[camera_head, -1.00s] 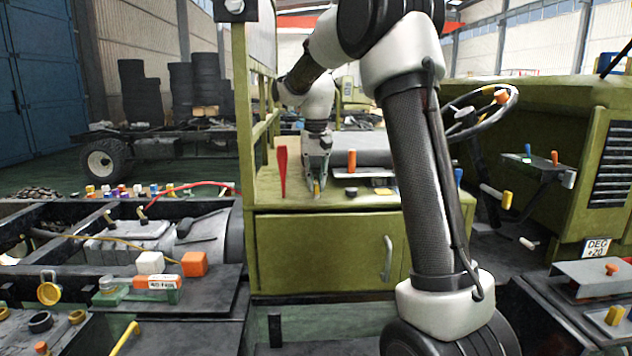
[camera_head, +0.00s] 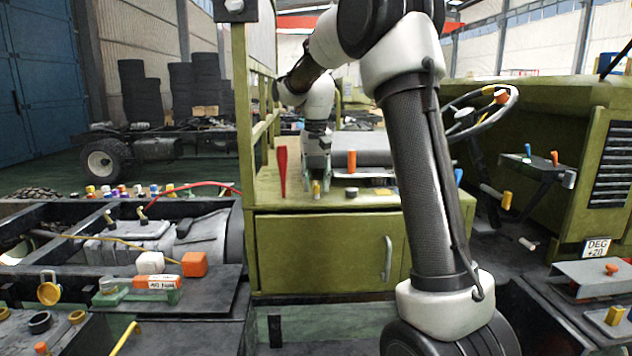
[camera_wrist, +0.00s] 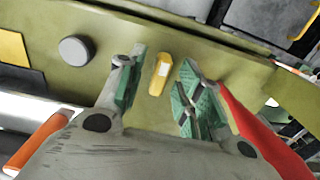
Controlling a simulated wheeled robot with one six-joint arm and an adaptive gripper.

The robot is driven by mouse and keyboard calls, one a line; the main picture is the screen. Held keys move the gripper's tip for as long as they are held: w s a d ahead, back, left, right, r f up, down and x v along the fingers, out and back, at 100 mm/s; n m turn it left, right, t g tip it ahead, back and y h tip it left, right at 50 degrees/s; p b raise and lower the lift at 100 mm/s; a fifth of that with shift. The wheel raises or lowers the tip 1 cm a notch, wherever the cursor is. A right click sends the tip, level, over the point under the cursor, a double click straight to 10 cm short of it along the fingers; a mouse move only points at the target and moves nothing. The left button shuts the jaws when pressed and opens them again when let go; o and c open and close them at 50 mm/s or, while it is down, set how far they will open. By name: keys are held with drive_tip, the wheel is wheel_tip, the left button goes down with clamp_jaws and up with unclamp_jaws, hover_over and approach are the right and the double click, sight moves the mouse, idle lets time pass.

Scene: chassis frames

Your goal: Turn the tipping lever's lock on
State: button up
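A red lever (camera_head: 282,172) stands upright on the olive cabinet top, left of my gripper. It also shows at the right of the wrist view (camera_wrist: 258,132), beside one finger. A small yellow piece (camera_head: 316,187) sits on the cabinet top right of the red lever. I cannot tell for certain that it is the lever's lock. My gripper (camera_head: 316,181) points down at it. In the wrist view my gripper (camera_wrist: 157,86) is open, with the yellow piece (camera_wrist: 160,76) showing in the gap between the green-padded fingers. I see no clear contact.
A grey round knob (camera_head: 352,192) stands right of the yellow piece, and an orange-handled lever (camera_head: 352,161) stands behind it. The orange handle also shows in the wrist view (camera_wrist: 38,139). The cabinet top (camera_head: 270,195) has a bare strip along its front edge.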

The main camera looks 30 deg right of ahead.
sight(316, 182)
wheel_tip(316, 182, up, 12)
idle(0.5)
idle(0.3)
